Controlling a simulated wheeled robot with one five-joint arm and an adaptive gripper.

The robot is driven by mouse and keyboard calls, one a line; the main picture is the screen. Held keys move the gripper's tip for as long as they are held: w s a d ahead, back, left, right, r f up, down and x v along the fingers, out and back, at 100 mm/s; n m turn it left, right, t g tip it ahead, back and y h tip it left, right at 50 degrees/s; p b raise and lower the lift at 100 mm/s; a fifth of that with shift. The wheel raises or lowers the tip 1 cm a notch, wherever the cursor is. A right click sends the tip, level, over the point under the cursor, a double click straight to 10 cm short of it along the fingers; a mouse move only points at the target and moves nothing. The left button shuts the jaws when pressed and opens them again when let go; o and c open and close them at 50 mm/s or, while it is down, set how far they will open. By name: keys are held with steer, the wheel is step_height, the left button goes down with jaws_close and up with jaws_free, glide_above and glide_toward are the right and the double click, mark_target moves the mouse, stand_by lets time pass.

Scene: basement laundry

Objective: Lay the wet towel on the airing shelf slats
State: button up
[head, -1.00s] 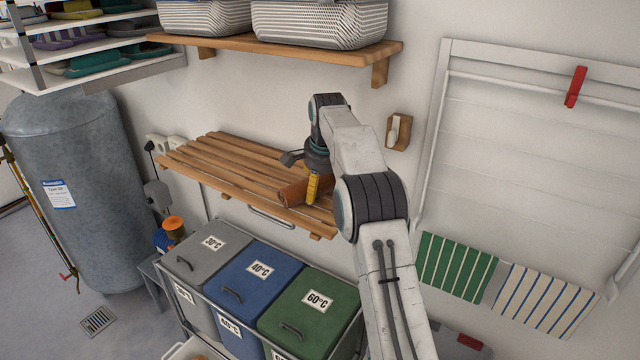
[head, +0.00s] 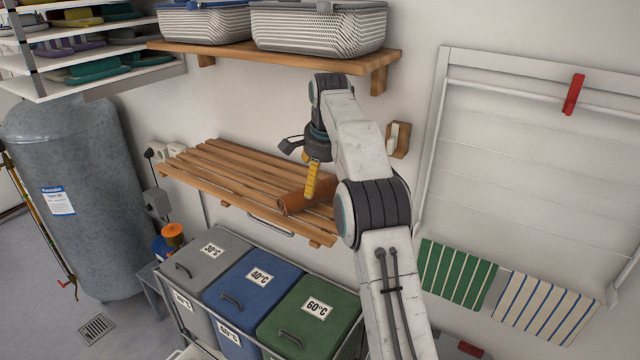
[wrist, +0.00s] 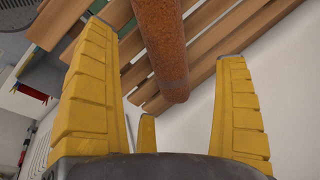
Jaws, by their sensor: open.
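The towel (head: 294,202) is a rust-orange roll lying on the wooden slats of the airing shelf (head: 225,168), near the shelf's right end. My gripper (head: 310,192) has yellow fingers and is just above the roll, with the near finger overlapping it in the head view. In the wrist view the fingers of my gripper (wrist: 160,50) are spread wide and nothing is held between them. The towel (wrist: 165,45) shows beyond the fingertips, lying across the slats (wrist: 205,50). My arm hides part of the shelf's right end.
Lidded bins (head: 262,280) stand below. A grey tank (head: 75,200) is at left, and a wall drying rack (head: 530,150) with striped cloths is at right. The slats left of the towel are clear.

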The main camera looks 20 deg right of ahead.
steer(key=s+a+r+n, duration=0.4)
steer(key=s, duration=0.5)
steer(key=s+a+r+n, duration=0.3)
steer(key=s+r+n, duration=0.1)
steer(key=s, duration=0.6)
steer(key=s+a+f+n, duration=0.1)
steer(key=s+f+n, duration=0.1)
steer(key=s+f, duration=0.2)
steer(key=s+a+f+n+t, duration=0.1)
steer(key=s+f, duration=0.3)
steer(key=s, duration=0.6)
steer(key=s+a+f+n, duration=0.1)
steer(key=s+f+n, duration=0.2)
steer(key=s, duration=0.5)
steer(key=shift+a+f+n+y, duration=0.2)
steer(key=shift+f+n+y, duration=0.1)
steer(key=shift+f+n, duration=0.15)
steer(key=f+b, duration=0.4)
steer(key=f, duration=0.1)
steer(key=shift+w+f+b, duration=0.2)
steer(key=shift+w+b, duration=0.05)
steer(key=shift+b, duration=0.15)
